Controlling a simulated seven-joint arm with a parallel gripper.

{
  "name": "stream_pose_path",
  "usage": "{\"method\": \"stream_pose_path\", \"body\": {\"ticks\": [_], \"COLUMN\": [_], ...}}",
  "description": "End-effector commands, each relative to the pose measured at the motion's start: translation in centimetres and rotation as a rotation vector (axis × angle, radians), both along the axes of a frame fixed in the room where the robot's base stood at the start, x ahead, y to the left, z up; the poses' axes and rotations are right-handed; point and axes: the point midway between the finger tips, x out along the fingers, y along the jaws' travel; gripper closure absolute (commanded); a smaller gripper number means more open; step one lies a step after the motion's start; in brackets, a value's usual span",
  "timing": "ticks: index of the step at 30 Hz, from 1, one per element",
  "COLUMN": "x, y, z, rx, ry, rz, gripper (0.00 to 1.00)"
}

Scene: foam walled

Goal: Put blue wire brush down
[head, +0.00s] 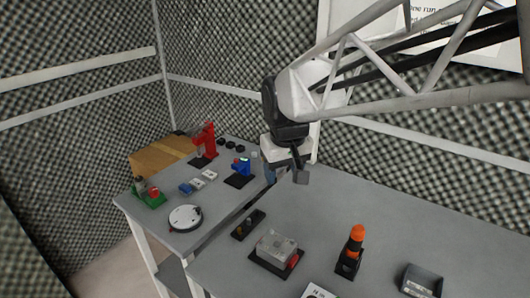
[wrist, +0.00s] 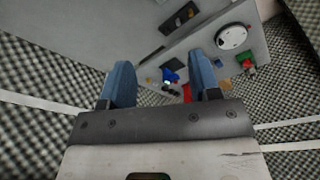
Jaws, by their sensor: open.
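My gripper (head: 286,177) is above the tables near the back, in the middle of the head view. In the wrist view my gripper (wrist: 159,60) has its two bluish fingers wide apart with nothing held between them. A blue item (head: 242,167) stands on a black base on the left table, left of my gripper. It also shows as a small blue shape in the wrist view (wrist: 169,75), beyond the fingers. I cannot tell whether it is the blue wire brush. No brush bristles can be made out in either view.
The left table holds a red device (head: 205,141), a white round disc (head: 185,217) and a green-based item (head: 150,198). The right table holds a grey block (head: 277,247), an orange-topped item (head: 356,242) and a grey tray (head: 422,281). Its back right is clear. Foam walls stand behind.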

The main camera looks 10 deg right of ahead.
Motion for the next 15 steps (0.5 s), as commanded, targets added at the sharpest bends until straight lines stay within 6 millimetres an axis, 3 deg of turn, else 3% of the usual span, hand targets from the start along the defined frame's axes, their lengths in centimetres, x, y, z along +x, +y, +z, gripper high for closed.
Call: {"method": "stream_pose_path", "body": {"ticks": [3, 15], "x": [-3.2, -12.7], "y": [-1.2, -3.9], "z": [-0.2, -2.0], "rx": [0.004, 0.017], "ry": [-0.012, -0.048], "rz": [-0.039, -0.161], "gripper": [0.43, 0.43]}}
